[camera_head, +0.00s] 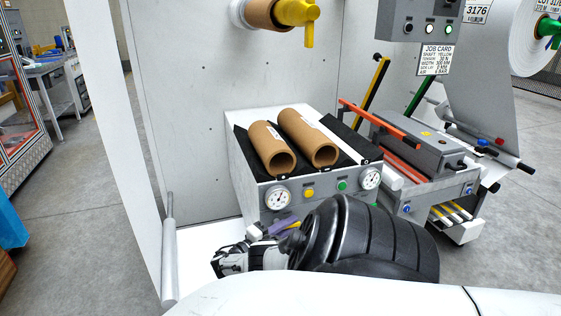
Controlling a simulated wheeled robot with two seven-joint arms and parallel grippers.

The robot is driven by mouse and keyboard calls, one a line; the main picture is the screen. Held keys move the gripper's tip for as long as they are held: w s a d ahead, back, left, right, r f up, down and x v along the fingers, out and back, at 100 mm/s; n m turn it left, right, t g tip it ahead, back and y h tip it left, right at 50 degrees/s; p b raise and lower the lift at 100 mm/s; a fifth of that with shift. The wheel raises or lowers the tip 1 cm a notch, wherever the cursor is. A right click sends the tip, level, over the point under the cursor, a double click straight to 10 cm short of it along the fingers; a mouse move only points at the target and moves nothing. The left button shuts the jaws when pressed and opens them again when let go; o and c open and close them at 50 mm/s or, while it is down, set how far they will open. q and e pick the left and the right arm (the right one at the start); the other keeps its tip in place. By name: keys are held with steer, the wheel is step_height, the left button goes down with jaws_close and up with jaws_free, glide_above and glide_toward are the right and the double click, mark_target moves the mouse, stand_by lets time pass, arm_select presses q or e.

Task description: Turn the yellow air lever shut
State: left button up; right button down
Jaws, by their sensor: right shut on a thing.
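A yellow fitting (296,12) with a handle pointing down sits at the top, at the end of a brown core on the wall panel. I cannot tell if it is the air lever. My right gripper (229,264) is low in the picture, in front of the grey cabinet and well below this fitting. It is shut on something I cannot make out. My left gripper is not in view.
Two brown cores (297,133) lie on the grey cabinet (240,163), which has gauges (278,197) and buttons on its front. A grey machine (415,150) with orange bars stands to the right. A control box (420,18) hangs above. Open floor lies at left.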

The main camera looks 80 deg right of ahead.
steer(key=c, duration=1.8)
jaws_free()
steer(key=shift+s, duration=0.2)
steer(key=shift+o, duration=0.2)
steer(key=shift+w, duration=0.1)
steer(key=v, duration=1)
steer(key=shift+a, duration=0.1)
